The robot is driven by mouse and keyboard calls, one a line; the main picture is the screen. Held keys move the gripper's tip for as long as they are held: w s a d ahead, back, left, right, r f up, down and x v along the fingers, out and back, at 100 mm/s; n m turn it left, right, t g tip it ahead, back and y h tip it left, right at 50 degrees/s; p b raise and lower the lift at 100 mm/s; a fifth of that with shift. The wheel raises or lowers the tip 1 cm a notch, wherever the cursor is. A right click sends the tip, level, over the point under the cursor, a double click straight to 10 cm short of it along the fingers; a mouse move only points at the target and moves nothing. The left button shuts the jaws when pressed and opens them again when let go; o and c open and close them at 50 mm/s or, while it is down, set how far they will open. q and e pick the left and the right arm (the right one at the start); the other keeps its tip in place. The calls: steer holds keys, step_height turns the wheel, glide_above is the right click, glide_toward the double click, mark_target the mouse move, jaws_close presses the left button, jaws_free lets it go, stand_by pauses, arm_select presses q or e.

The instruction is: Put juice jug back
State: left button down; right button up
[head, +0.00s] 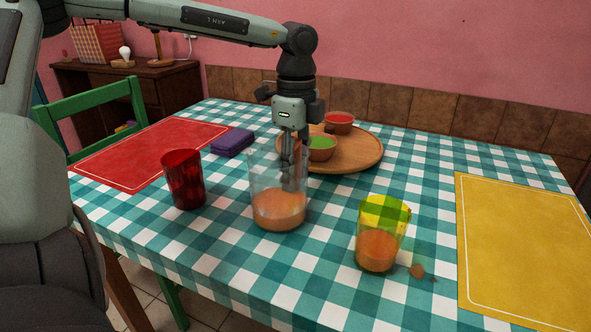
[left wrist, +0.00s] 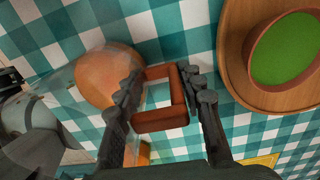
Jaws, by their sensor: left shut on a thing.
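The clear juice jug (head: 277,208) holds a little orange juice and is upright over the checked tablecloth near the table's middle; I cannot tell whether its base touches the cloth. My left gripper (head: 289,180) reaches down from above at the jug, shut on its handle. In the left wrist view the red-brown handle (left wrist: 163,119) is between the fingers of the left gripper (left wrist: 165,100), with the jug's juice (left wrist: 105,75) to the left. A yellow-green glass (head: 378,249) with orange juice stands to the right of the jug. My right gripper is not in view.
A red glass (head: 184,180) stands left of the jug. A round wooden tray (head: 362,154) with green and red bowls is behind it. A purple cloth (head: 233,142), red placemat (head: 130,152) and yellow placemat (head: 520,245) lie around. Small orange-brown spots (head: 417,270) lie beside the yellow-green glass.

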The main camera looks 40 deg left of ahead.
arm_select(q)
steer(key=c, duration=1)
jaws_free()
step_height(320, 180, up, 12)
steer(key=shift+r, duration=0.1)
